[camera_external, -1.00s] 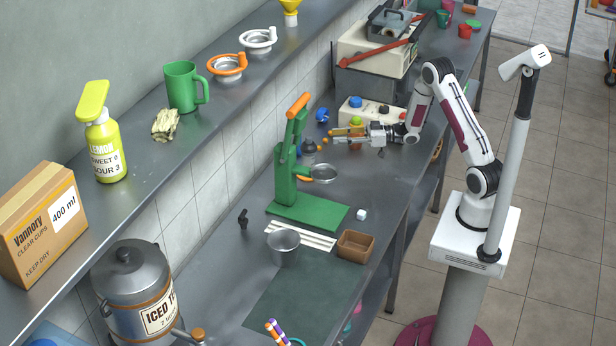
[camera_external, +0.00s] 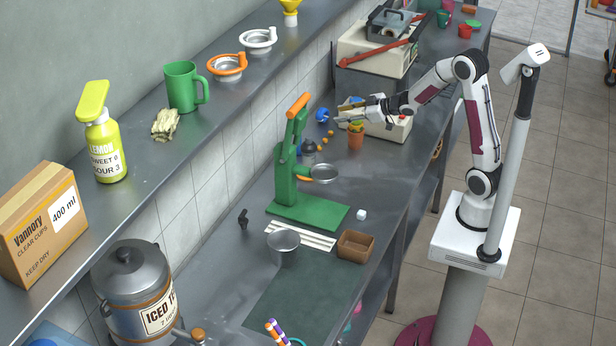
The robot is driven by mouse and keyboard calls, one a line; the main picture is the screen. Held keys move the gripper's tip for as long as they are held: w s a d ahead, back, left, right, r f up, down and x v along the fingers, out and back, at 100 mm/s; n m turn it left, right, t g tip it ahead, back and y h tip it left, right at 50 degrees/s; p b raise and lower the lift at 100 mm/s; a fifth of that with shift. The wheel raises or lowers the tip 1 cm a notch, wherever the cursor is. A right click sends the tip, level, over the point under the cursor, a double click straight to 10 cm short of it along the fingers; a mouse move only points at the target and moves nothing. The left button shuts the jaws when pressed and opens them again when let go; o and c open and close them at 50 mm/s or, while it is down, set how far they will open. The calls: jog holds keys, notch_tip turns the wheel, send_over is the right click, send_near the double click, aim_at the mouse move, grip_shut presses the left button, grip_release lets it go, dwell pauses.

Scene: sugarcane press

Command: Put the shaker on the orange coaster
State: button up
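A small grey domed container (camera_external: 309,151), which looks like the shaker, stands upright on the counter behind the green press. An open metal cup (camera_external: 284,247) stands nearer the camera. I cannot make out an orange coaster. My gripper (camera_external: 342,118) is above the counter, to the right of and beyond the grey container and apart from it. It points left, above and beside an orange cup with green on top (camera_external: 355,140). Its fingers are too small and blend with things behind, so I cannot tell whether it is open.
The green press (camera_external: 290,165) with an orange handle stands mid-counter. Small orange balls (camera_external: 325,139) lie near the grey container. A beige box (camera_external: 385,124) is behind my gripper. An orange-rimmed strainer (camera_external: 227,66) sits on the shelf.

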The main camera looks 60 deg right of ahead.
jog(key=s+a+r+m+g+h, duration=0.1)
jog(key=s+a+r+g, duration=0.15)
jog(key=s, duration=0.45)
jog(key=s+a+r+m+g+h, duration=0.1)
jog(key=s+r+m+h, duration=0.1)
jog(key=s+r, duration=0.3)
jog(key=s+a+f+g+y, duration=0.1)
jog(key=s+a, duration=0.4)
jog(key=s, duration=0.6)
jog(key=s+a+f+g+y, duration=0.1)
jog(key=s+a, duration=0.4)
jog(key=s, duration=0.7)
jog(key=shift+s+f+m+g+y, duration=0.35)
jog(key=shift+f+g, duration=0.35)
jog(key=shift+g, duration=0.35)
